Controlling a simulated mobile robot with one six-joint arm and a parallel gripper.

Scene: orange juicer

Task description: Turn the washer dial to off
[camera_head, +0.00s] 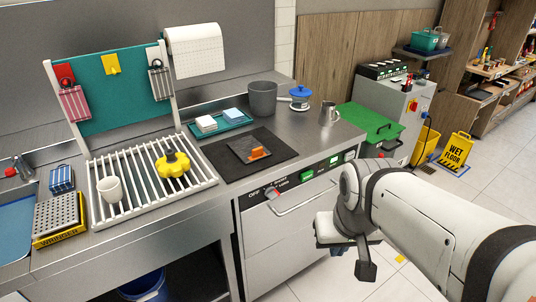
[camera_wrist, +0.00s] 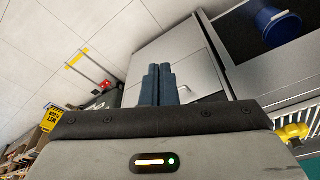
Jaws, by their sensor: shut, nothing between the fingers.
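The washer (camera_head: 285,235) is a steel front-panel unit under the counter, with a long bar handle across its door. Its red dial (camera_head: 271,193) sits at the left of the dark control strip, just right of the printed OFF label. The dial's exact setting is too small to tell. My gripper (camera_wrist: 160,86) is shut and empty, its two dark blue fingers side by side in the wrist view. In the head view my wrist hangs in front of and to the right of the washer, well apart from the dial. The dial is not clear in the wrist view.
On the counter are a white rack (camera_head: 135,200) with a cup (camera_head: 110,190) and a yellow knobbed object (camera_head: 174,165), a dark mat (camera_head: 225,163), a grey pot (camera_head: 263,99) and a metal jug (camera_head: 328,114). A blue bucket (camera_head: 146,285) stands below.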

